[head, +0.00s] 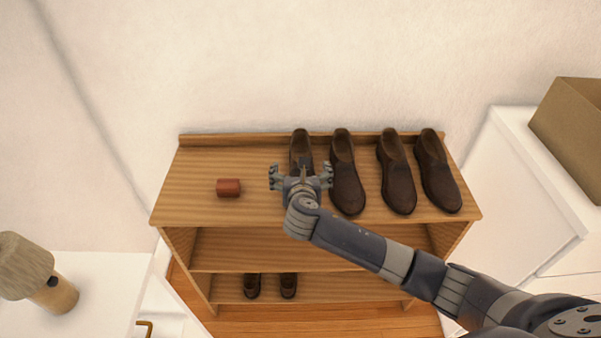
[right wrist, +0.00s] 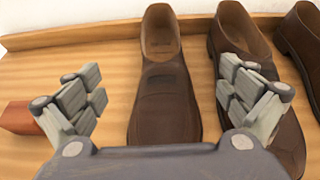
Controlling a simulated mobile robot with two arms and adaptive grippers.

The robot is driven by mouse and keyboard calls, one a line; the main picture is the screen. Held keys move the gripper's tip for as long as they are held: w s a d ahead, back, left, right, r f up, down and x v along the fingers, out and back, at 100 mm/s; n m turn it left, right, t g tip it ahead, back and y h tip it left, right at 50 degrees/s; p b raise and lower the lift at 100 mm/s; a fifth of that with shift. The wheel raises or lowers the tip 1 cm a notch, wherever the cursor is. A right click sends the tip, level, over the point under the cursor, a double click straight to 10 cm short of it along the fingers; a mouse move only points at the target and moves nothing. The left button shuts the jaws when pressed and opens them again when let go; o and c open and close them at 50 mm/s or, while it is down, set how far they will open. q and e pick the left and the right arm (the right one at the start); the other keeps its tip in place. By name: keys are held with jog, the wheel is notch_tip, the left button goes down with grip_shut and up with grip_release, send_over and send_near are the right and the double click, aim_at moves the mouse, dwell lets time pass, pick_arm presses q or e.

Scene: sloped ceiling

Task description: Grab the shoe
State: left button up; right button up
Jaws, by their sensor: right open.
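Several dark brown shoes stand in a row on the top of a wooden shelf, toes toward me. The leftmost shoe (head: 301,143) is partly hidden in the head view by my right gripper (head: 302,176). In the right wrist view that shoe (right wrist: 163,90) lies between the spread fingers of the gripper (right wrist: 166,98), which is open and empty. The second shoe (head: 346,178) stands just right of it; in the right wrist view it (right wrist: 240,40) is partly behind the right finger. Two more shoes (head: 397,180) (head: 437,172) stand further right. My left gripper is not in view.
A small dark pair (head: 270,285) sits on a lower shelf. A lamp (head: 40,275) stands left; a cardboard box (head: 575,125) sits right.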

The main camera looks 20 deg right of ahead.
jog(key=shift+r+x, duration=0.15)
jog(key=shift+x, duration=1.35)
jog(key=shift+r+x, duration=0.15)
jog(key=shift+x, duration=1.3)
jog(key=shift+w, duration=0.1)
jog(key=c, duration=1.5)
